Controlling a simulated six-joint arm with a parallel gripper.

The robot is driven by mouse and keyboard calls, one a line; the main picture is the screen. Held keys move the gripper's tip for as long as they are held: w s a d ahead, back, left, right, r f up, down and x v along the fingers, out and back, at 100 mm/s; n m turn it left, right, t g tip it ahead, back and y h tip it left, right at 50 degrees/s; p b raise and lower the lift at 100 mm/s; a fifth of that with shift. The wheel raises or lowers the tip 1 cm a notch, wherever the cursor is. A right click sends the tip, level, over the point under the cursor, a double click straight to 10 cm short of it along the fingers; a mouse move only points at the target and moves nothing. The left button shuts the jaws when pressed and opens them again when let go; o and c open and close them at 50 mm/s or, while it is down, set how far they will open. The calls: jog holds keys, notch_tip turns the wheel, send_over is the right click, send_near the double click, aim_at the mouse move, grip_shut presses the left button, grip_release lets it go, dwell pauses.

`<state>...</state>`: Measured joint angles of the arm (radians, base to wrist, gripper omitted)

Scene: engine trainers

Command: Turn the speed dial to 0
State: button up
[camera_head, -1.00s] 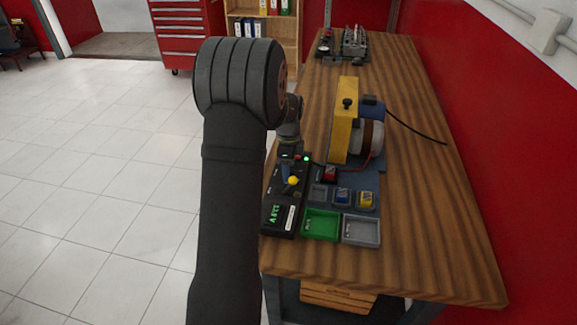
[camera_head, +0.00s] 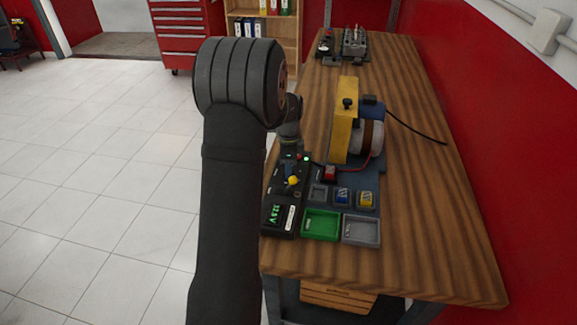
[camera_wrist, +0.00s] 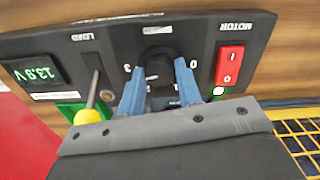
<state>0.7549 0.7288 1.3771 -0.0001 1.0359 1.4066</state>
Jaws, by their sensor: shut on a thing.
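The speed dial (camera_wrist: 157,58) is a black round knob on the black control panel (camera_wrist: 118,38) in the wrist view. A 3 is printed on its left and a 0 on its right; the other marks are partly covered. My gripper (camera_wrist: 158,88) has its two blue fingertips on either side of the knob, shut on it. I cannot tell which number the dial points at.
Beside the dial are the red MOTOR switch (camera_wrist: 230,65) and the yellow-tipped LOAD lever (camera_wrist: 90,112). The display (camera_wrist: 33,72) is lit green. The yellow-framed motor unit (camera_head: 346,115) and a green tray (camera_head: 321,225) stand right of the panel.

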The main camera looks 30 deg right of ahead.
jog(key=n, duration=0.4)
jog(key=shift+n, duration=0.3)
jog(key=n, duration=0.4)
jog(key=shift+n, duration=0.3)
jog(key=n, duration=0.4)
jog(key=shift+n, duration=0.3)
jog(key=n, duration=0.3)
jog(key=shift+n, duration=0.3)
jog(key=n, duration=0.3)
jog(key=shift+n, duration=0.3)
jog(key=n, duration=0.4)
jog(key=shift+r, duration=0.1)
jog(key=n, duration=0.5)
jog(key=shift+n, duration=1.8)
